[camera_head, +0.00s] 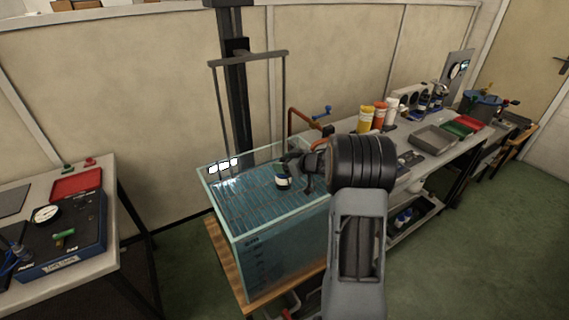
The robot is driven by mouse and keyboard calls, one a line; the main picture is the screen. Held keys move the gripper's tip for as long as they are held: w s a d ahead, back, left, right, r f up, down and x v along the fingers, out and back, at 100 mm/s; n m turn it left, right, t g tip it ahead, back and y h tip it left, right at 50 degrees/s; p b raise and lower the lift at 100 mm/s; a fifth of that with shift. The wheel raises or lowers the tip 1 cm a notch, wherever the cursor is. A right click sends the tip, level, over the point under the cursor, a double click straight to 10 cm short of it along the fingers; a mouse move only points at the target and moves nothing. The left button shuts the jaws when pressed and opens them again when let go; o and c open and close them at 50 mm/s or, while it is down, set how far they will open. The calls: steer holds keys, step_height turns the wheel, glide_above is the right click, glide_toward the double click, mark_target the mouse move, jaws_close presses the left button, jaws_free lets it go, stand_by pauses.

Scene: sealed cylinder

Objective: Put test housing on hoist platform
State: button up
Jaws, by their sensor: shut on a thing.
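The test housing (283,183) is a small dark cylinder with a white band. My gripper (292,170) is shut on it. From this view it appears over the right part of the glass water tank (240,247); its exact height above the water is hard to tell. The hoist (249,57) has a dark post behind the tank and a crossbar with two thin rods running down towards the tank. The hoist platform is not clearly distinguishable; the grid-like water surface and reflections obscure what lies below the rods.
The left bench holds a blue gauge unit (75,240) and a red tray (77,185). The right bench carries yellow (366,117) and orange (381,114) containers, a grey tray (435,138) and several instruments.

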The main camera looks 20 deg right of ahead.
stand_by(0.3)
steer(key=o, duration=1.6)
steer(key=shift+f, duration=0.1)
